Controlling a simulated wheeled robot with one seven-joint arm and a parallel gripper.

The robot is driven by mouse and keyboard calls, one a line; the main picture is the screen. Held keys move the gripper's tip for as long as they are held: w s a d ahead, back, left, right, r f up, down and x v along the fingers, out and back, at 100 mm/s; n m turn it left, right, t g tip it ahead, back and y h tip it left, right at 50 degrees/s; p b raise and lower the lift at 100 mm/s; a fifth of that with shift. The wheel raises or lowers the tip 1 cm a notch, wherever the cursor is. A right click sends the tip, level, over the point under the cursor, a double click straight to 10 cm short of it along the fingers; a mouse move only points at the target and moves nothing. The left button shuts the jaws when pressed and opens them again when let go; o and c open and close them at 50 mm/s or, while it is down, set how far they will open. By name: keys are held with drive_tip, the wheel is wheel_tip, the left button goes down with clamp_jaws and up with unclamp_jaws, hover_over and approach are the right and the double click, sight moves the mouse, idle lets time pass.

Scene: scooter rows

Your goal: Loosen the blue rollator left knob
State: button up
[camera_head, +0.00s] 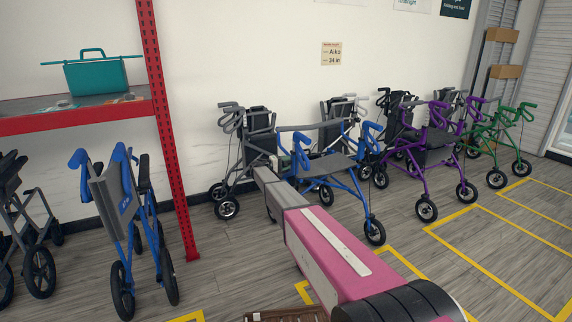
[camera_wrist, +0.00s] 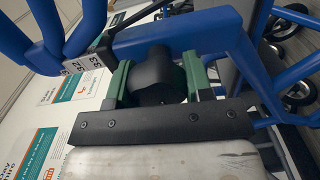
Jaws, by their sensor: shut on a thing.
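The blue rollator (camera_head: 345,180) stands open in the middle of the row in the head view, with my pink arm reaching to its left side. In the wrist view its blue frame (camera_wrist: 215,35) fills the upper part. A round black knob (camera_wrist: 160,76) sits against that frame. My gripper (camera_wrist: 160,80) has its green fingers on both sides of the knob and is shut on it. A height scale with printed numbers (camera_wrist: 82,66) is on the tube beside the knob. In the head view my arm hides the knob and fingers.
A grey rollator (camera_head: 240,150) stands close on the left, and a purple one (camera_head: 425,155) and a green one (camera_head: 500,140) on the right. A folded blue rollator (camera_head: 120,215) is near a red shelf post (camera_head: 170,140). Yellow-lined floor (camera_head: 500,235) at front right is clear.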

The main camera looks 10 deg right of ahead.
drive_tip(key=n, duration=0.6)
drive_tip(key=shift+f+n, duration=0.2)
drive_tip(key=shift+n, duration=0.1)
drive_tip(key=n, duration=0.5)
drive_tip(key=shift+s+f, duration=0.1)
drive_tip(key=shift+s, duration=0.05)
drive_tip(key=shift+n, duration=0.4)
drive_tip(key=o, duration=0.9)
drive_tip(key=shift+a, duration=0.15)
drive_tip(key=v, duration=1)
drive_tip(key=shift+s+a, duration=0.1)
drive_tip(key=shift+a, duration=0.2)
